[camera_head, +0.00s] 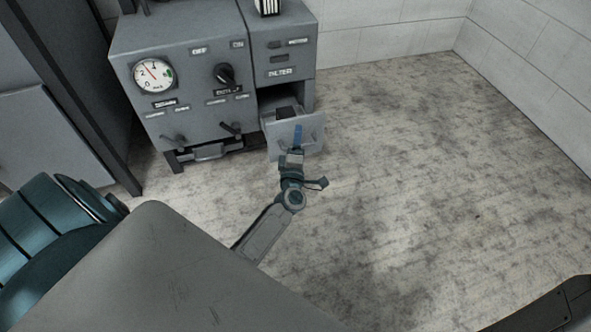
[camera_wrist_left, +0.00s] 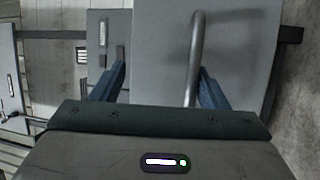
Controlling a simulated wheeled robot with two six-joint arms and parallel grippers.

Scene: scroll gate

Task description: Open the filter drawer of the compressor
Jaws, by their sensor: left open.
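The grey compressor (camera_head: 195,75) stands against the wall at the upper left of the head view. Its filter drawer (camera_head: 312,133), below the "FILTER" label, stands out from the body, and its dark inside shows over the front panel. My left gripper (camera_head: 298,138) is in front of the drawer front, fingers towards it. In the left wrist view, the drawer's curved metal handle (camera_wrist_left: 196,55) lies between the spread blue fingers (camera_wrist_left: 162,85), closer to the right one. I cannot tell whether that finger touches it. My right gripper is out of view.
A gauge (camera_head: 153,76), a black knob (camera_head: 225,76) and small levers sit on the compressor's front. The concrete floor (camera_head: 420,160) to the right of the drawer is clear up to the white wall.

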